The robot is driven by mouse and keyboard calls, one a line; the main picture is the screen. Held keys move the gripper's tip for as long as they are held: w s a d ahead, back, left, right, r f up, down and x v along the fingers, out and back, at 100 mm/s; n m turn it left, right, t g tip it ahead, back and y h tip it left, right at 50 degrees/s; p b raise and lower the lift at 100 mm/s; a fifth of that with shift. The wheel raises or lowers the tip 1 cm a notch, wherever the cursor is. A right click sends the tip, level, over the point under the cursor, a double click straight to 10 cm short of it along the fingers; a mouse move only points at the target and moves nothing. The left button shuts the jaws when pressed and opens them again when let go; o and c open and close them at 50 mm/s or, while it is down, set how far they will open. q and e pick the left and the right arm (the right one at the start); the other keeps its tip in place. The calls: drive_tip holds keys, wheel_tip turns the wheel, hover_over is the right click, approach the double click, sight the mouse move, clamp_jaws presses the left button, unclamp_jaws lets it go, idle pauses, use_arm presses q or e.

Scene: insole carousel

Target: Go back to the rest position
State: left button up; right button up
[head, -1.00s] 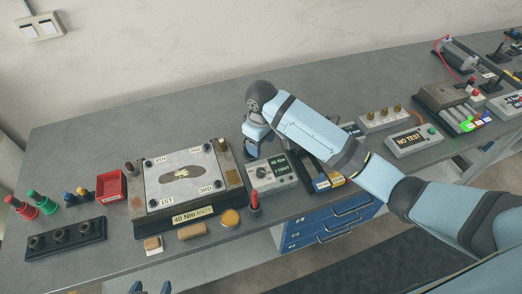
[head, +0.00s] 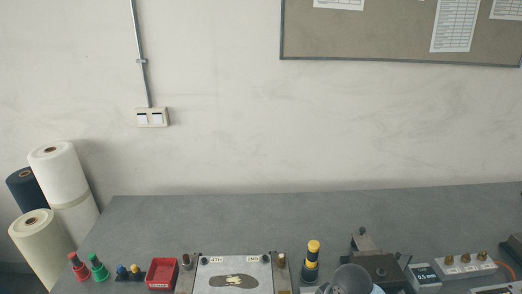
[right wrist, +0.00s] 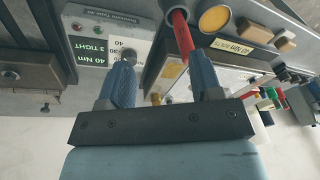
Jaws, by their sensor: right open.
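My right gripper (right wrist: 162,78) shows in the right wrist view, its two blue fingers spread apart with nothing held between them. Beyond the fingertips are a grey control box (right wrist: 128,20) with a "40 Nm 3 TIGHT" display and a red-handled tool (right wrist: 182,34). In the head view only a rounded grey joint of my right arm shows at the bottom edge; the right gripper itself is out of that view. My left gripper is in neither view now.
The clamping plate (head: 208,272) with an insole shape stands on the grey bench (head: 160,215). A red tray (head: 162,273), a yellow-black tool (head: 312,262), a dark device (head: 375,268) and a three-knob box (head: 465,264) stand nearby. Rolls (head: 60,175) stand at left. The bench's back strip is clear.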

drive_tip(key=s+d+r+m+t+h, duration=0.15)
drive_tip(key=s+d, duration=0.35)
drive_tip(key=s, duration=0.5)
drive_tip(key=s+d+r+m+t, duration=0.1)
drive_tip(key=s+d+m, duration=0.2)
drive_tip(key=s+d, duration=0.5)
drive_tip(key=w+a+f+t+y, duration=0.1)
drive_tip(key=w+a+f+t, duration=0.1)
drive_tip(key=f, duration=0.5)
drive_tip(key=w+a+f+n+t+y, duration=0.1)
drive_tip(key=a+f+t, duration=0.4)
drive_tip(key=a+f, duration=0.1)
drive_tip(key=shift+w+f+y, duration=0.35)
drive_tip(key=shift+f, duration=0.05)
